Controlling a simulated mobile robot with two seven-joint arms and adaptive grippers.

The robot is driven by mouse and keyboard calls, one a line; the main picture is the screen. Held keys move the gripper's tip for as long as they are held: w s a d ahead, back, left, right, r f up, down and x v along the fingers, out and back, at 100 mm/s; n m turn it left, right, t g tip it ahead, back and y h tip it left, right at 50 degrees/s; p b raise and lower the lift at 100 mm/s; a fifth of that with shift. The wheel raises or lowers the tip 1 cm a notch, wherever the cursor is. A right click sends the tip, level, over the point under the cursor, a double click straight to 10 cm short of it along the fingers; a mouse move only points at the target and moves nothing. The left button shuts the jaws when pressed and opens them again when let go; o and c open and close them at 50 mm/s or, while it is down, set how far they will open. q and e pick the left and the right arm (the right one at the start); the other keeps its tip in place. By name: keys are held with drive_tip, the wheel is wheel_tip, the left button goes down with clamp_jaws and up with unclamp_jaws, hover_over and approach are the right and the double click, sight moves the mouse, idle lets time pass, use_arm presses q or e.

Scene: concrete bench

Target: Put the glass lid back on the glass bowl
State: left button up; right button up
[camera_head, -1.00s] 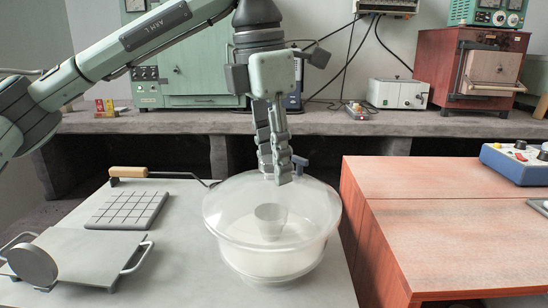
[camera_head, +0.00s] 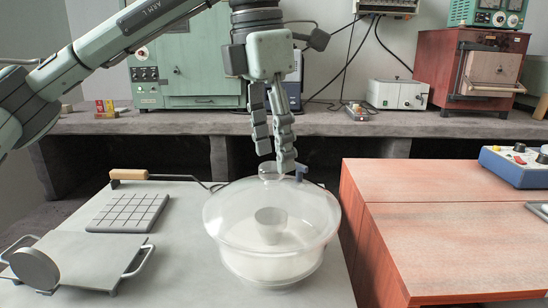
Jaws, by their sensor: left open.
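The glass bowl (camera_head: 270,268) stands on the pale bench top, with a small cup-like shape (camera_head: 270,222) showing through it. The clear glass lid (camera_head: 235,205) sits on top of the bowl, level as far as I can see, with its knob (camera_head: 268,171) at the top. My left gripper (camera_head: 275,162) hangs just above the lid, pointing down, with its fingers spread and nothing between them. One fingertip overlaps the knob in the picture; I cannot tell if it touches. My right gripper is not in view.
Left of the bowl lie a gridded grey tile (camera_head: 128,212), a wooden-handled tool (camera_head: 130,174) and a metal plate with handles (camera_head: 85,262). A reddish wooden surface (camera_head: 450,230) stands at the right. A blue control box (camera_head: 515,165) sits on it.

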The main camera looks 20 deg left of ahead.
use_arm(q)
wheel_tip(320, 180, up, 10)
drive_tip(key=p, duration=0.1)
drive_tip(key=shift+s+a, duration=0.45)
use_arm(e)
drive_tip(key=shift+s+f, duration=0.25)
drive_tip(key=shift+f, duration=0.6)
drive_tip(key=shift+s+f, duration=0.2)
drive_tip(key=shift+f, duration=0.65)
use_arm(q)
drive_tip(key=shift+f, duration=0.1)
